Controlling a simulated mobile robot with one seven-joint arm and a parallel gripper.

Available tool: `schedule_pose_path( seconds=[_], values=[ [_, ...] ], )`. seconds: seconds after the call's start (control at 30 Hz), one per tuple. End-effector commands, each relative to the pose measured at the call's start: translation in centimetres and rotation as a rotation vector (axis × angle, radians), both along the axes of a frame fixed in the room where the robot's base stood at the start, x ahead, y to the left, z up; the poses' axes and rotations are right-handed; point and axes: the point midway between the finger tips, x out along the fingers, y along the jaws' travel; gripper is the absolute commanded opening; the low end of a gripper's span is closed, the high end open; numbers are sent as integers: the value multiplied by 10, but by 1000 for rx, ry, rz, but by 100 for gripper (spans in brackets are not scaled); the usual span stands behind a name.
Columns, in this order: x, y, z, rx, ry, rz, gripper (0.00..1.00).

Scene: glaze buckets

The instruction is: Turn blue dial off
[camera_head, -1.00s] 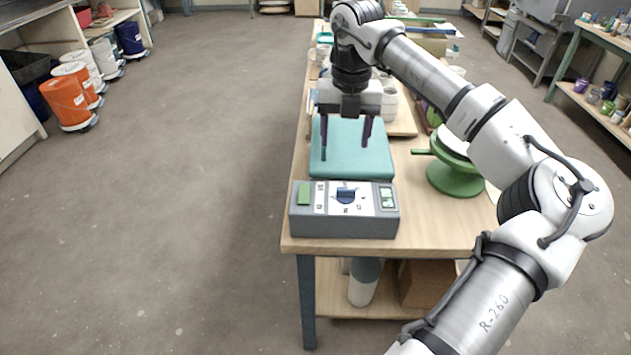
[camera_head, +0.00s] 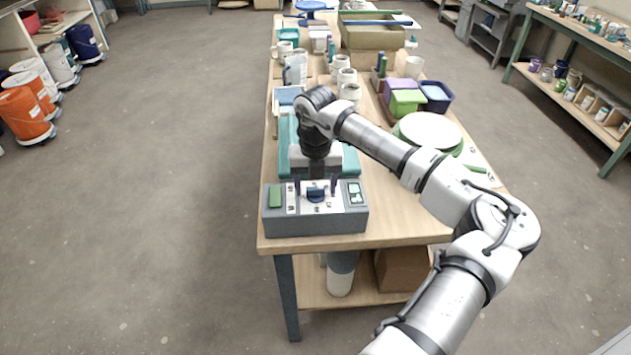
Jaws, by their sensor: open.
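A grey control box (camera_head: 316,222) sits at the near end of the table, with a white panel on its top. The blue dial (camera_head: 316,194) is in the middle of that panel. My gripper (camera_head: 316,186) is open, pointing down over the panel. One dark finger is left of the dial and the other is right of it. I cannot tell whether either finger touches the dial. The exact angle of the dial's grip is hard to read.
A green button (camera_head: 276,197) and a small display (camera_head: 355,192) flank the panel. A teal pad (camera_head: 350,160) lies behind the box. A banding wheel (camera_head: 428,131), mugs and tubs stand farther back. Open floor lies left of the table.

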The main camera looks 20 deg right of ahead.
Motion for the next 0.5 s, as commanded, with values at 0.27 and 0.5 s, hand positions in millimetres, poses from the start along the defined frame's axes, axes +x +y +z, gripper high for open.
schedule_pose_path(
  seconds=[0.27,0.5],
  values=[
    [0,0,-2,1,0,0,62],
    [0,0,-1,1,0,0,30]
  ],
)
